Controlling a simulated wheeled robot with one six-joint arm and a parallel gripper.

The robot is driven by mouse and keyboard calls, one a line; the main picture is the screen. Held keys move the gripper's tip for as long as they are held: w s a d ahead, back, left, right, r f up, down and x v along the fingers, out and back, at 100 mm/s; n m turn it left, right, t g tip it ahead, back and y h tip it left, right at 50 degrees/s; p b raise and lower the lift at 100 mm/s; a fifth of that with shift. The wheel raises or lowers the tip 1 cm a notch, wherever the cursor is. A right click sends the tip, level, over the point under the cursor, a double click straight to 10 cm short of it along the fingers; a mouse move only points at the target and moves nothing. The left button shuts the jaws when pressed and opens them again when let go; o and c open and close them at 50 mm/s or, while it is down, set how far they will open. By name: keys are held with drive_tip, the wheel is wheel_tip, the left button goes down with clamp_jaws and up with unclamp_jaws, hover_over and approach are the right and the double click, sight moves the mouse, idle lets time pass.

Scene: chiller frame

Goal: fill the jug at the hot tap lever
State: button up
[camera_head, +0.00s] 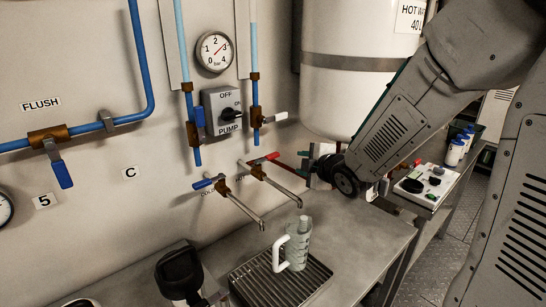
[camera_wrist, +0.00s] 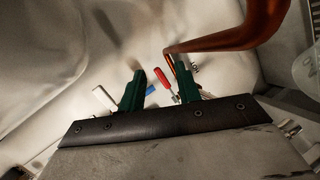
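The hot tap (camera_head: 275,182) has a red lever (camera_head: 265,158) and sticks out from the wall; beside it is a tap with a blue lever (camera_head: 204,183). A clear jug with a white handle (camera_head: 278,254) stands upright on the slotted drip tray (camera_head: 257,291), near the spouts; I cannot tell its water level. My gripper (camera_head: 306,167) is at the wall, to the right of the red lever. In the wrist view its two green fingers (camera_wrist: 157,83) are apart, with the red lever (camera_wrist: 161,78) showing between and beyond them. I see no contact.
A white hot water tank (camera_head: 345,95) hangs above my gripper. A copper pipe (camera_wrist: 225,42) passes close to the fingers in the wrist view. A black-topped object (camera_head: 180,272) stands left of the tray. A white box with controls (camera_head: 427,187) is at right. The counter (camera_head: 360,235) right of the jug is clear.

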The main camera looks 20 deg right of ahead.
sight(275, 157)
drive_tip(key=w+a+n+t+y, duration=0.1)
drive_tip(key=w+a+n, duration=0.1)
drive_tip(key=w, duration=0.1)
drive_tip(key=w+a+f+n+t+y, duration=0.1)
drive_tip(key=w+a+n+y, duration=0.1)
drive_tip(key=w, duration=0.1)
drive_tip(key=w+a+n+t+y, duration=0.1)
drive_tip(key=w+a+n+y, duration=0.1)
drive_tip(key=w, duration=0.1)
drive_tip(key=shift+f, duration=0.2)
clamp_jaws()
